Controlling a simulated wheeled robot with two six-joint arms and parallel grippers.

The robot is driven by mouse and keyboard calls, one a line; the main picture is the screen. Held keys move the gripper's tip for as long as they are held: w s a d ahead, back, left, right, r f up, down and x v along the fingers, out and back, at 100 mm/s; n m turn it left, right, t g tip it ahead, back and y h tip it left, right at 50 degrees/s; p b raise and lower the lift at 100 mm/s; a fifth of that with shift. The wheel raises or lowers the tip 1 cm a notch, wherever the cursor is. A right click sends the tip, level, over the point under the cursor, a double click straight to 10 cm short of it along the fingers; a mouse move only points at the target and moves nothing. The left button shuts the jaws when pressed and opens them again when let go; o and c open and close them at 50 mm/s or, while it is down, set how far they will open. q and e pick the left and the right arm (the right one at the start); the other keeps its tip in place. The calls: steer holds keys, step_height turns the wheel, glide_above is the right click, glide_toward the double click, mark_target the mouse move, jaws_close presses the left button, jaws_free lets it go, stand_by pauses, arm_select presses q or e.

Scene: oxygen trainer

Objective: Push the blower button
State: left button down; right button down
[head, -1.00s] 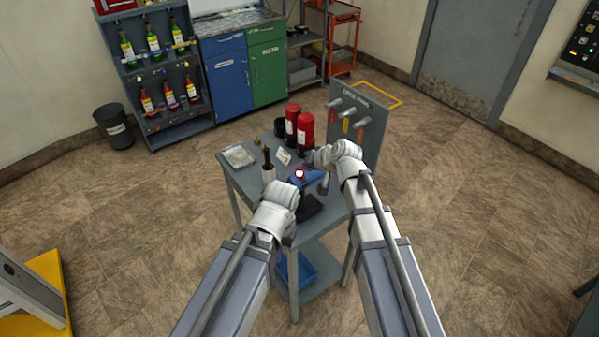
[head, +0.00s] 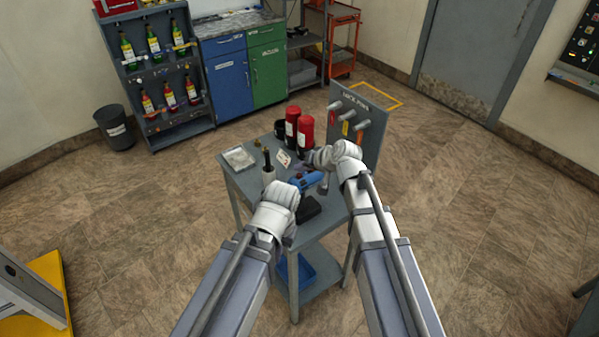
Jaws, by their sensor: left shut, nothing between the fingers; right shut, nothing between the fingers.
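A small blue device (head: 311,179), which I take to be the blower, sits on the grey cart between my two grippers. Its button does not show as a lit spot now, and I cannot make it out. My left gripper (head: 297,187) is shut and empty at the device's left, close to it or touching; which one I cannot tell. My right gripper (head: 303,169) is shut and empty just above and behind the device. The wrists and fingers hide part of the device.
The cart (head: 237,169) also carries two red cylinders (head: 305,132), a white holder with a dark-handled tool (head: 268,173), a grey tray (head: 239,158) and a black block (head: 309,207). An upright panel with pegs (head: 369,148) stands at its right.

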step_height(320, 180, up, 6)
steer(key=p, duration=0.6)
stand_by(0.4)
